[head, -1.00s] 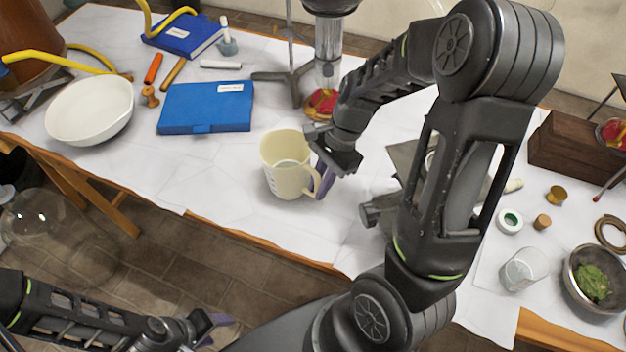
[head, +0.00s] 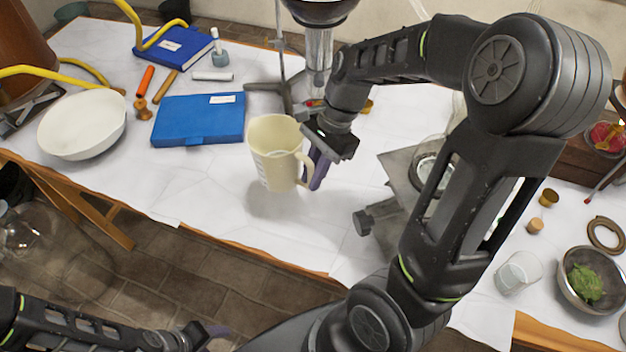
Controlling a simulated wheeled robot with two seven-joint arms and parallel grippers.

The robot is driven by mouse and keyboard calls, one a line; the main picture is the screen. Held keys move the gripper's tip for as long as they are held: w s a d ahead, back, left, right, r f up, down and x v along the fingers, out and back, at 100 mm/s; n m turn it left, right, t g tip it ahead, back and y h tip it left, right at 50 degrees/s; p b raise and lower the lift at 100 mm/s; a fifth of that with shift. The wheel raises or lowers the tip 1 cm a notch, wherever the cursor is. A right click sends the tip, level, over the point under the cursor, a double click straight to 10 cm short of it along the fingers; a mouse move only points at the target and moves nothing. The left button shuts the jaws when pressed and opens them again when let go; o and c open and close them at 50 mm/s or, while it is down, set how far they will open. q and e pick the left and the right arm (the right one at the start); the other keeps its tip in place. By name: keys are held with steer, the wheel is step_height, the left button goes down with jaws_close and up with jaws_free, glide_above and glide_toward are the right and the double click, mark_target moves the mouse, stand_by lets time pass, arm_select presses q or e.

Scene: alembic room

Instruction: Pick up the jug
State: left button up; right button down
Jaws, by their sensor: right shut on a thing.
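The cream jug (head: 273,152) is upright in the middle of the head view, with its handle on the right side. It hangs a little above the white-covered table (head: 215,195), with a shadow under it. My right gripper (head: 317,170) is shut on the jug's handle, its purple fingers at the handle. My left gripper (head: 215,336) is low at the bottom of the view, away from the table top and the jug. Its fingers are only partly seen, so its opening is unclear.
A blue case (head: 198,119) lies behind and left of the jug. A white bowl (head: 82,124) stands at the left. A metal stand (head: 275,95) is behind the jug. A grey metal device (head: 405,185) is to the right. The table's front edge is clear.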

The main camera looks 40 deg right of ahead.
steer(key=shift+r, duration=1.15)
steer(key=shift+f, duration=0.1)
stand_by(1.6)
